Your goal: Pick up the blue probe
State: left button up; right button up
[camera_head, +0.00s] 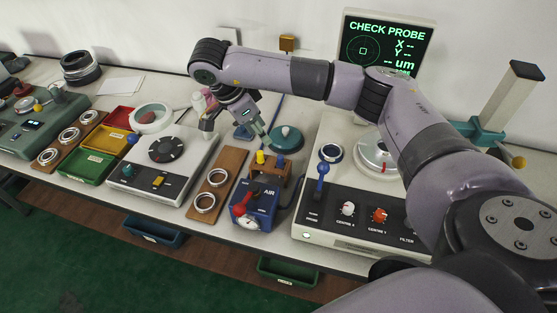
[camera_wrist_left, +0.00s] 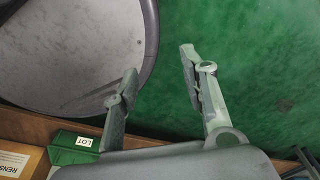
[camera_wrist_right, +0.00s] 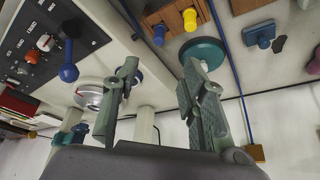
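The blue probe (camera_head: 280,162) stands beside a yellow probe (camera_head: 260,157) in a small wooden block (camera_head: 268,172) behind the blue AIR box. Its blue top also shows in the right wrist view (camera_wrist_right: 158,35), near the yellow one (camera_wrist_right: 190,19). My right gripper (camera_head: 235,128) reaches in from the right, above the bench behind and left of the block. In the right wrist view its fingers (camera_wrist_right: 160,68) are apart with nothing between them, clear of the probe. My left gripper (camera_wrist_left: 158,65) is open and empty, seen only in the left wrist view, over green floor.
The AIR box (camera_head: 256,203) with a red lever stands in front of the block. A gauge machine (camera_head: 335,222) with a blue-knobbed lever (camera_head: 320,172) is to the right. A teal disc (camera_head: 285,138) lies behind the block. A wooden board with rings (camera_head: 217,183) is to the left.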

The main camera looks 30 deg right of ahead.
aim_at(280, 157)
pick_arm(q)
jog(key=s, duration=0.5)
pick_arm(e)
jog(key=x, duration=0.4)
jog(key=p+x, duration=0.1)
jog(key=x, duration=0.3)
jog(key=shift+w+d+f, duration=0.15)
jog(key=shift+w+f, duration=0.1)
jog(key=shift+f, duration=0.05)
jog(key=shift+d+f, duration=0.1)
jog(key=shift+f, duration=0.05)
jog(key=x, duration=0.1)
jog(key=p+x, duration=0.1)
jog(key=x, duration=0.1)
jog(key=p+x, duration=0.1)
jog(key=x, duration=0.1)
jog(key=shift+s+d, duration=0.1)
jog(key=shift+s, duration=0.3)
jog(key=shift+f, duration=0.1)
jog(key=shift+w, duration=0.1)
jog(key=shift+c, duration=1)
jog(key=c, duration=0.7)
pick_arm(q)
jog(key=w+r, duration=0.1)
jog(key=w, duration=0.1)
jog(key=w+r, duration=0.2)
jog(key=shift+w+r, duration=0.1)
jog(key=shift+w, duration=0.1)
pick_arm(e)
grip_shut()
